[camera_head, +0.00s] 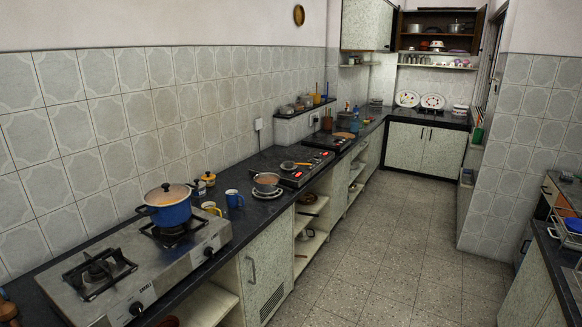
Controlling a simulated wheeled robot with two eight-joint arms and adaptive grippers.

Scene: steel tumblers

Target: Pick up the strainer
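I cannot pick out the strainer for certain. A small round item with a light handle (289,165) lies on the black hob with red lights; it may be the strainer, but it is too small to tell. Neither of my grippers shows in the head view.
A long dark counter (252,217) runs along the left wall. A blue pot (168,207) stands on the gas stove (110,268) in front. Blue mugs (233,198) and small jars stand beyond it. The tiled floor (385,235) is clear between the counters.

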